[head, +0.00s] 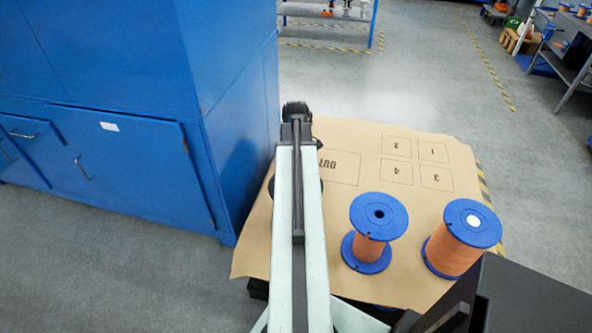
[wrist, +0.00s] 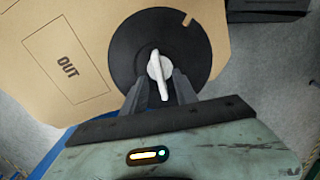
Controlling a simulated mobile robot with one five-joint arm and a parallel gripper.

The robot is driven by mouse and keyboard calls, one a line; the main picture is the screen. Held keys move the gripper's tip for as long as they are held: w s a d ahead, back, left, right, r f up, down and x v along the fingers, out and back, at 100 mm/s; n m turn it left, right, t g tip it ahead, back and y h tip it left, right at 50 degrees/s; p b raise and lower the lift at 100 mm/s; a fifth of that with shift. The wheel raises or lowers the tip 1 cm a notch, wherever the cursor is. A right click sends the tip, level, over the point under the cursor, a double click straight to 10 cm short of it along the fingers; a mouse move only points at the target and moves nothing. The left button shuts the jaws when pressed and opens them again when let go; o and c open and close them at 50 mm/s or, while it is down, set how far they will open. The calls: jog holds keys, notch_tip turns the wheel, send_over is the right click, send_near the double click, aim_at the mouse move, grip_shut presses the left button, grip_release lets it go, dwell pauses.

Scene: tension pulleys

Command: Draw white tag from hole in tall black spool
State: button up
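The tall black spool (wrist: 197,43) shows from above in the wrist view, with a notch in its rim at the upper right. The white tag (wrist: 158,69) sits at its centre, a round head with a raised bar across it; the hole under it is hidden. My gripper (wrist: 160,80) is open, with one dark finger on each side of the tag. Gaps show between the fingers and the bar. In the head view my arm covers the tag and nearly all of the black spool.
A brown work mat (head: 350,133) carries an OUT box and numbered boxes. Two blue spools with orange thread stand to the right, one with an open hole (head: 379,214), one with a white disc on top (head: 473,220). A blue cabinet (head: 235,110) stands close at left.

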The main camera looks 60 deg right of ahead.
notch_tip(320, 180, down, 3)
jog(key=shift+r+b, duration=0.1)
jog(key=shift+b, duration=0.65)
jog(key=shift+r, duration=0.1)
grip_shut()
jog(key=shift+r+p, duration=1.65)
jog(key=shift+p, duration=0.1)
jog(key=shift+r+p, duration=1.9)
